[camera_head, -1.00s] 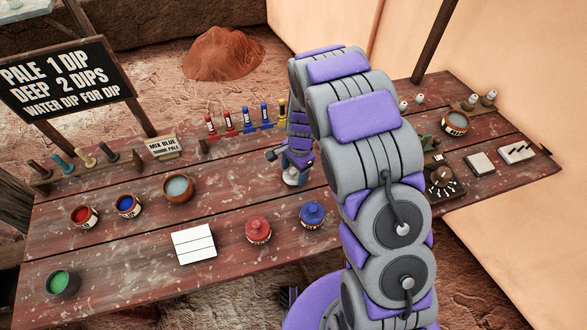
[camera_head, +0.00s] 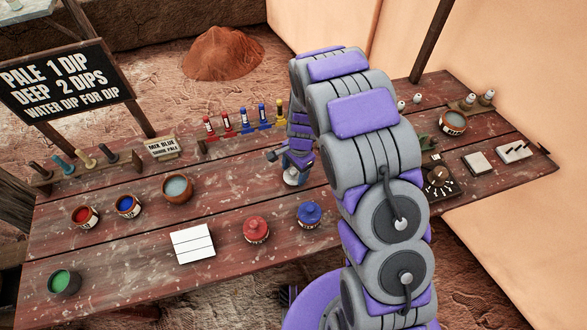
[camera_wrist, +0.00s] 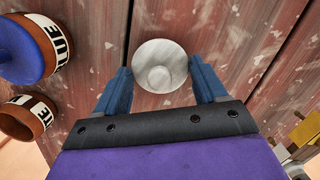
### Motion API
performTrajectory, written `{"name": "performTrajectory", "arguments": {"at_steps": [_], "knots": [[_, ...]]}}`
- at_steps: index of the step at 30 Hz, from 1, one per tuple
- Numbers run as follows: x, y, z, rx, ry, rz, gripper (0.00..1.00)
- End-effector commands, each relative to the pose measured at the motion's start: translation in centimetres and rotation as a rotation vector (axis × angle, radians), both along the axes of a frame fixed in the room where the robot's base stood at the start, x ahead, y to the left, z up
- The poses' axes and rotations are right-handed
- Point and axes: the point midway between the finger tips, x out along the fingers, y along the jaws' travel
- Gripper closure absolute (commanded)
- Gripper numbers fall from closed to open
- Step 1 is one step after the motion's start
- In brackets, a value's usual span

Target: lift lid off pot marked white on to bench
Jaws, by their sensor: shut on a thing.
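My gripper (camera_wrist: 160,78) has its two blue fingers on either side of a round white lid (camera_wrist: 160,55) with a small knob, and is shut on it. The lid is over bare bench boards; I cannot tell whether it touches them. In the head view my gripper (camera_head: 292,172) points down at mid-bench, with a bit of the white lid (camera_head: 291,180) under it. A brown pot whose label ends in "ITE" (camera_wrist: 28,118) stands at the lower left of the wrist view, partly cut off. My arm seems to hide it in the head view.
A blue-lidded pot (camera_head: 309,213) and a red-lidded pot (camera_head: 256,229) stand at the bench front. A white tile (camera_head: 193,243) lies left of them. Coloured tubes (camera_head: 247,120) stand in a rack behind. Bare bench (camera_head: 235,175) lies left of my gripper.

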Motion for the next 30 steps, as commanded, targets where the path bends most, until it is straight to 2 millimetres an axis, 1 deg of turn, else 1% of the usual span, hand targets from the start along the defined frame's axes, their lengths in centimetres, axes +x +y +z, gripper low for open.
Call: {"name": "performTrajectory", "arguments": {"at_steps": [7,20,30], "knots": [[-0.03,0.55,-0.25,-0.003,0.0,0.0,0.58],[0.0,0.46,-0.33,-0.001,0.0,0.0,0.58],[0.02,0.59,-0.8,-0.002,-0.001,0.0,0.58]]}}
